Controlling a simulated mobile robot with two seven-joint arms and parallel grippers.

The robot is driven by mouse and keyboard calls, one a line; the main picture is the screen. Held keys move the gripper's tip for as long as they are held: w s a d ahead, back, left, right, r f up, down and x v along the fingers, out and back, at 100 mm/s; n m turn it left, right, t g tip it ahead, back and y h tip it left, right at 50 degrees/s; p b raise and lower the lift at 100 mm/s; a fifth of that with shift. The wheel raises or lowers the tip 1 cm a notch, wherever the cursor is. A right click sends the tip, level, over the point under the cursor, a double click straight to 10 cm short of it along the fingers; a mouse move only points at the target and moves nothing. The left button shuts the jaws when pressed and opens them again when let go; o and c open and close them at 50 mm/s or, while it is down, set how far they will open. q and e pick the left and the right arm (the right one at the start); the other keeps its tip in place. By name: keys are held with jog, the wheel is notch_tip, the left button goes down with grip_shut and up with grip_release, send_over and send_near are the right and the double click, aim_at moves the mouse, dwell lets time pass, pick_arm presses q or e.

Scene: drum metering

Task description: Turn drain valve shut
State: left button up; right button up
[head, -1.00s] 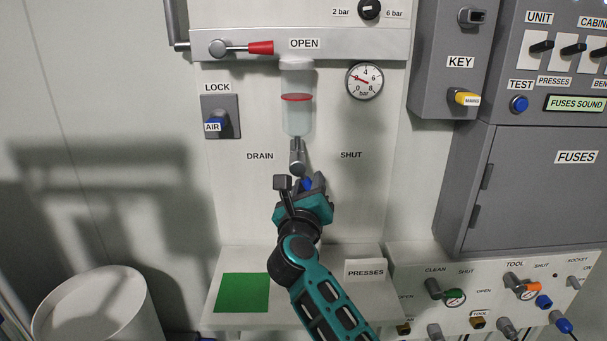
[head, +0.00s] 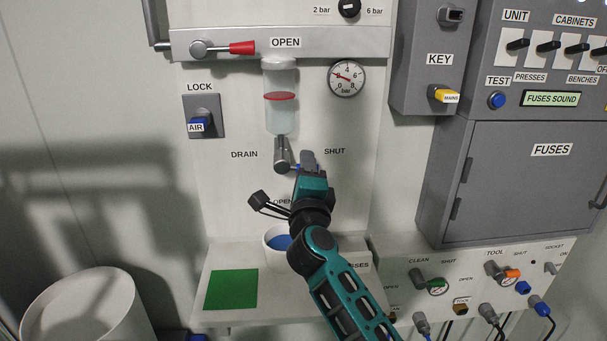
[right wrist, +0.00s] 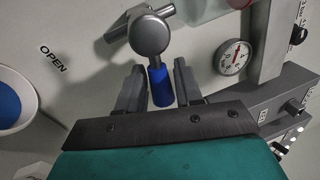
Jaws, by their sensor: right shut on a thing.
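The drain valve (head: 282,152) is a grey fitting under the clear bowl with the red ring, between the DRAIN and SHUT labels. Its blue handle (right wrist: 159,86) lies between the fingers of my right gripper (head: 308,162) in the right wrist view, where the round grey valve body (right wrist: 152,36) is just beyond. My right gripper is shut on this handle. In the head view the handle is mostly hidden by the gripper and points right, on the side of the SHUT label (head: 334,151). My left gripper is not in view.
A white cup with blue inside (head: 272,242) stands on the shelf (head: 218,257), partly behind my arm. A green square (head: 231,289) lies left of it. The pressure gauge (head: 346,78) is up right; the AIR lock (head: 203,117) is left. The grey FUSES cabinet (head: 520,190) stands right.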

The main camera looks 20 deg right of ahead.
jog(key=shift+r+n+y, duration=0.4)
jog(key=shift+r+n, duration=0.05)
jog(key=shift+n, duration=0.75)
jog(key=shift+r, duration=0.1)
jog(key=o, duration=0.9)
jog(key=shift+o, duration=0.2)
jog(key=v, duration=1.3)
jog(key=shift+f, duration=0.25)
jog(key=shift+w, duration=0.1)
